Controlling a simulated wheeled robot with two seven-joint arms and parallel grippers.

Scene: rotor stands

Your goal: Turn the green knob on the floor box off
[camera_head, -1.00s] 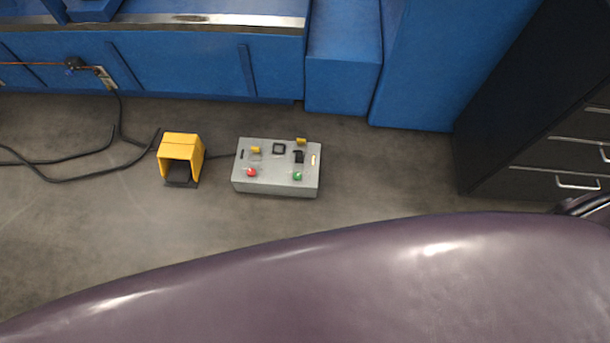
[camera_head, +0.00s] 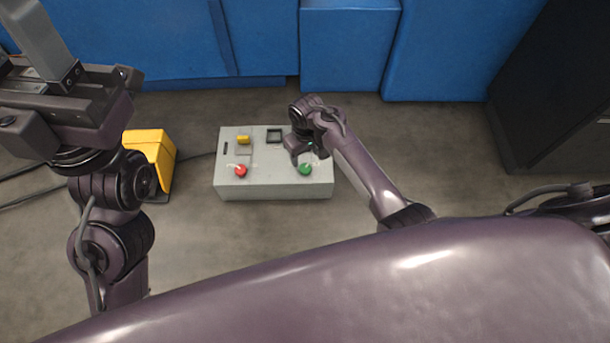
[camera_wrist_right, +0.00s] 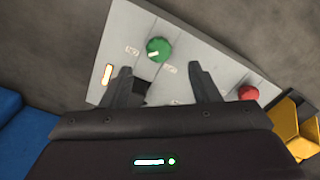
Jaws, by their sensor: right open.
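The grey floor box (camera_head: 265,188) stands on the floor, with the green knob (camera_head: 305,169) on its top at the right and a red knob (camera_head: 240,170) at the left. My right gripper (camera_head: 301,150) is over the right part of the box, beside the green knob, and hides part of the panel. In the right wrist view its two fingers (camera_wrist_right: 165,80) are apart and empty. The green knob (camera_wrist_right: 158,49) lies just beyond the fingertips, with a white mark on it. My left gripper (camera_head: 60,105) is raised at the upper left; its fingers are unclear.
A yellow foot pedal housing (camera_head: 150,150) stands left of the box, partly behind my left arm. The box also carries a yellow flip cover (camera_head: 243,139) and a black square (camera_head: 274,135). Blue machine panels (camera_head: 348,50) stand behind, and a dark cabinet (camera_head: 560,90) at the right.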

